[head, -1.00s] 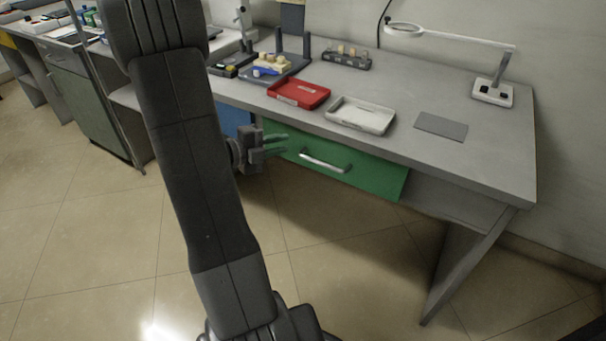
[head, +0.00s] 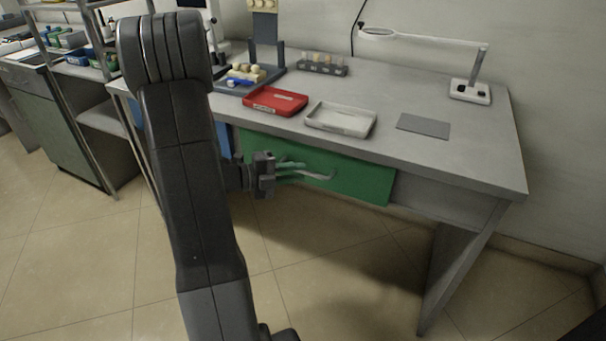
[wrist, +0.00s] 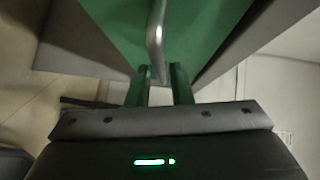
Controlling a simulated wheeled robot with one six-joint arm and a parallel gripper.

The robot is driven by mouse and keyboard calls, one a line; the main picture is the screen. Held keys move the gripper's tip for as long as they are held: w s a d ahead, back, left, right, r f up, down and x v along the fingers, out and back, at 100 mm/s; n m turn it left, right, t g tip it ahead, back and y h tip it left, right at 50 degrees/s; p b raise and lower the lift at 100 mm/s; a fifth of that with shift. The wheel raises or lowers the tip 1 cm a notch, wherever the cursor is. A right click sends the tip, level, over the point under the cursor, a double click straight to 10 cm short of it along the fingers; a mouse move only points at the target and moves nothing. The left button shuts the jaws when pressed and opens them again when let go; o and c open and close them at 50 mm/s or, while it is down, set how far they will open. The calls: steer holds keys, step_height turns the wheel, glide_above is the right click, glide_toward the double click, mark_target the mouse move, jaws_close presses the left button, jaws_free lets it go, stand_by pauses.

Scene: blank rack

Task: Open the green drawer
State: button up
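The green drawer (head: 362,180) is under the front edge of the grey table and looks shut. Its silver bar handle (head: 318,175) is partly hidden by my gripper in the head view. My gripper (head: 292,170) is in front of the drawer at the left part of the handle. In the wrist view, the fingers (wrist: 160,82) are apart, and the near end of the handle (wrist: 156,45) reaches to the gap between their tips. The drawer front (wrist: 205,25) fills the view behind it. I cannot tell whether the fingers touch the handle.
On the table (head: 465,150) are a red tray (head: 275,101), a white tray (head: 341,119), a grey mat (head: 423,126) and a magnifier lamp (head: 470,90). A blue drawer (head: 223,140) is left of the green one. The floor in front is clear.

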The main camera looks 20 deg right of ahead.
steer(key=shift+s+d+f, duration=0.1)
steer(key=shift+d+f, duration=0.05)
steer(key=shift+d, duration=1.1)
jaws_close()
